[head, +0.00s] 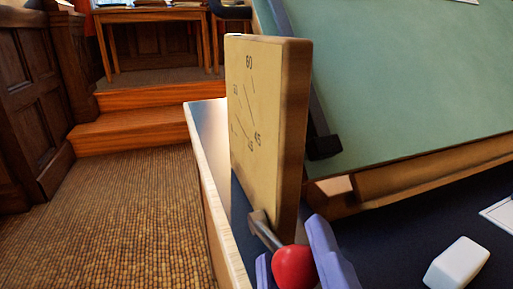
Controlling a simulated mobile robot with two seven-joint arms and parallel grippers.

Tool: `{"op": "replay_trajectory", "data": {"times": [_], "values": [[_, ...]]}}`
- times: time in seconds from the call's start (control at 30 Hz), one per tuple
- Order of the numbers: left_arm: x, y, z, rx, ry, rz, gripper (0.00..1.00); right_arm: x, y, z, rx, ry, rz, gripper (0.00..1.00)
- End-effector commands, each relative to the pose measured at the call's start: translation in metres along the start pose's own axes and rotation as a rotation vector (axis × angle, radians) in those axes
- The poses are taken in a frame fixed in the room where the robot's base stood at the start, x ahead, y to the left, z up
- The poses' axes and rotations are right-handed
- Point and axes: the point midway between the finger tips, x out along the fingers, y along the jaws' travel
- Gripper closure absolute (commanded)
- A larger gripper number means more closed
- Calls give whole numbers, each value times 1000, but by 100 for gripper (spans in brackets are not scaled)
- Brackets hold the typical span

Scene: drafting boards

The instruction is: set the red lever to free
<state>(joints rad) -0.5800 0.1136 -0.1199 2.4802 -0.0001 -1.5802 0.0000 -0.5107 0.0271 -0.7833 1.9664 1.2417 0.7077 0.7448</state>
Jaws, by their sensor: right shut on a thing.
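The red lever has a round red knob (294,268) on a short metal arm (267,232). The arm comes from the lower part of an upright wooden plate (267,120) and slants down to the right, toward me. The plate's face carries line marks and numbers; 60 and 45 can be read, others are too slanted to read, and I see no word "free". My right gripper (293,258) has its pale purple fingers on both sides of the knob and is shut on it, at the bottom edge of the view. My left gripper is not in view.
A tilted green drafting board (405,80) with a dark bar along its left edge stands behind the plate. A white block (457,263) and a pale sheet (500,217) lie on the dark surface at right. Wooden steps (140,131) and a table (150,14) are farther back left.

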Motion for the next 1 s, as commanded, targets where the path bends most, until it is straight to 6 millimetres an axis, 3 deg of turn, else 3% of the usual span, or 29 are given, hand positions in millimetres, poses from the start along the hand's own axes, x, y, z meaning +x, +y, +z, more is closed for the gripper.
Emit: {"op": "replay_trajectory", "data": {"times": [0.13, 1.0], "values": [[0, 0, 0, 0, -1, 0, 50, 1, -2, 0, 0, 1, -8, 100], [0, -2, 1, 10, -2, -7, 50, 2, -5, 0, -1, 1, -15, 100]]}}
